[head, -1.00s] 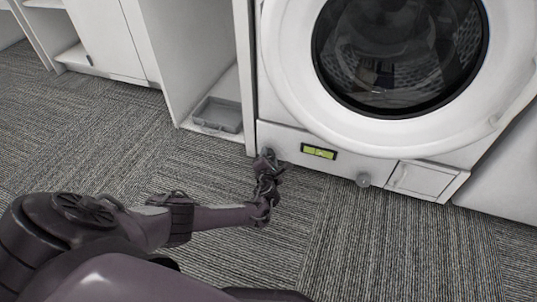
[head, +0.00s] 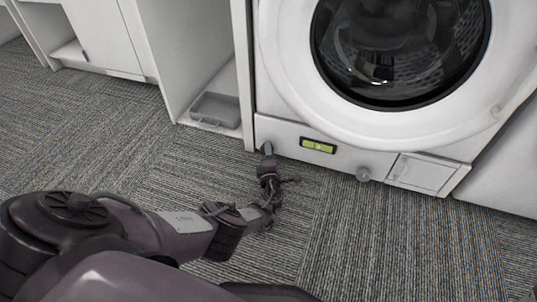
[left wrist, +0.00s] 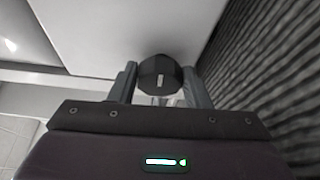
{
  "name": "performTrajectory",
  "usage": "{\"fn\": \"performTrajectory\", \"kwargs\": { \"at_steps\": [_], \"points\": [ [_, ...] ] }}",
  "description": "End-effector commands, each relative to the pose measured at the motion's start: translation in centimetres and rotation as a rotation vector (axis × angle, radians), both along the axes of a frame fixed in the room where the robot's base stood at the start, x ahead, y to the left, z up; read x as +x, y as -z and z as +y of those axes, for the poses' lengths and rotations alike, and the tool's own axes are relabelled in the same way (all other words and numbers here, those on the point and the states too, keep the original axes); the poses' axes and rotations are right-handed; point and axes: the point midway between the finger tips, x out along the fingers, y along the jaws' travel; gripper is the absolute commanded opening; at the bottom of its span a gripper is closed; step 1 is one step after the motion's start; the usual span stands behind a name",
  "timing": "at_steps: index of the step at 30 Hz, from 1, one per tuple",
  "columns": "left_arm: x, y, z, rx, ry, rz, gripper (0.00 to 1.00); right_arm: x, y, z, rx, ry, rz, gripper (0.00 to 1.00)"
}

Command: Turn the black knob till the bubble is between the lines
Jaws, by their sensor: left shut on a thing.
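The black knob (head: 266,147) is on the lower left front of the white washing machine (head: 285,131). It also shows in the left wrist view (left wrist: 160,72), with a pale mark on its face. My left gripper (head: 267,156) is at the knob, and in the left wrist view its fingers (left wrist: 160,84) stand on either side, shut on it. The level vial (head: 318,146), yellow-green in a black frame, is right of the knob. Its bubble and lines are too small to read surely. My right gripper is not in view.
A grey knob (head: 363,174) and a small flap (head: 422,174) are further right on the machine's front. A grey tray (head: 215,109) lies in the open cabinet bay at left. The carpet (head: 335,225) before the machine is clear.

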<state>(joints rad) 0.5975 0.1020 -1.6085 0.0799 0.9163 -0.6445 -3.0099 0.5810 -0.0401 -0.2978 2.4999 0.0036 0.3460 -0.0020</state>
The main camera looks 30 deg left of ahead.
Motion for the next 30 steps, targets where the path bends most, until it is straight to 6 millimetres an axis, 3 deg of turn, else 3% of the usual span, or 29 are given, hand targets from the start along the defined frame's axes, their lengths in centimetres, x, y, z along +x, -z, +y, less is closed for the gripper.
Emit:
{"fn": "performTrajectory", "kwargs": {
  "at_steps": [28, 29, 30],
  "points": [
    [-0.12, 0.12, 0.18, 0.069, -0.003, 0.018, 0.21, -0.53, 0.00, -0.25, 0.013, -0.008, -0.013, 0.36],
    [-0.12, 0.13, 0.18, 0.068, -0.003, 0.019, 0.47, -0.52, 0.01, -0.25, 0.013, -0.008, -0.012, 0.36],
    [-0.11, 0.13, 0.17, 0.068, -0.003, 0.019, 0.52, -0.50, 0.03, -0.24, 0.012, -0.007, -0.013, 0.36]
  ]
}}
